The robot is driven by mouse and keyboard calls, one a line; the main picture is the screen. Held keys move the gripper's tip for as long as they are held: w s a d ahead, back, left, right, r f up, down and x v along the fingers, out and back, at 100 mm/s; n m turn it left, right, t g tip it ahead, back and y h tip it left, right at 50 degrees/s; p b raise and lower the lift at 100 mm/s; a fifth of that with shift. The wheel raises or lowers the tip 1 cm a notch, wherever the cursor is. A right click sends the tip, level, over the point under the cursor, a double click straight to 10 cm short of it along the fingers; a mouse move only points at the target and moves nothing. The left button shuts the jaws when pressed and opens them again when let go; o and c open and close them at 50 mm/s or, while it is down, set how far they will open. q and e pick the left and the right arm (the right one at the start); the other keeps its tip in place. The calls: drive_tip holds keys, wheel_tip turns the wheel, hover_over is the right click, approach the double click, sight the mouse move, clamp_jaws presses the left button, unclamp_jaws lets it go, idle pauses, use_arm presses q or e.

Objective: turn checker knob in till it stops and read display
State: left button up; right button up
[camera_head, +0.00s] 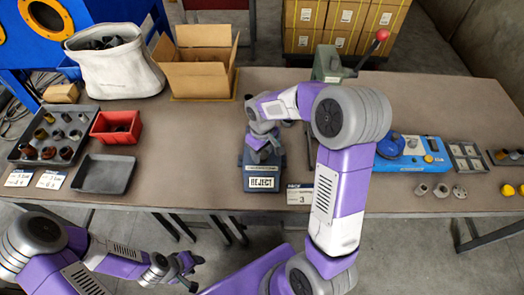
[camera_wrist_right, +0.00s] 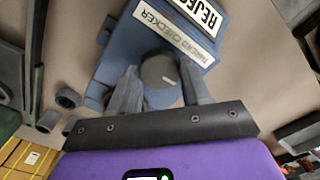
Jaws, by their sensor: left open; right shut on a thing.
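The blue thread checker (camera_head: 263,176) stands at the middle of the table. Its display (camera_head: 262,183) reads REJECT. The display shows partly in the right wrist view (camera_wrist_right: 203,14), cut off by the top edge. The round grey checker knob (camera_wrist_right: 160,72) sits between the two fingers of my right gripper (camera_wrist_right: 161,82), which is shut on it. In the head view my right gripper (camera_head: 262,147) hides most of the knob. My left gripper (camera_head: 187,270) is open and empty, in front of the table's front edge, away from the checker.
Left of the checker are a tray of metal parts (camera_head: 45,119), a red bin (camera_head: 115,126) and an empty grey tray (camera_head: 103,174). An open cardboard box (camera_head: 203,80) stands behind. Right are a blue device (camera_head: 415,160), a small sectioned tray (camera_head: 466,143) and several loose parts.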

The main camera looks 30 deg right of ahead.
sight(262, 154)
drive_tip(key=m, duration=0.4)
drive_tip(key=shift+m, duration=0.3)
drive_tip(key=shift+m+p, duration=0.5)
drive_tip(key=shift+m, duration=1.5)
drive_tip(key=o, duration=1.1)
drive_tip(key=shift+c, duration=0.2)
drive_tip(key=shift+r+p, duration=1.05)
drive_tip(key=shift+r, duration=2.75)
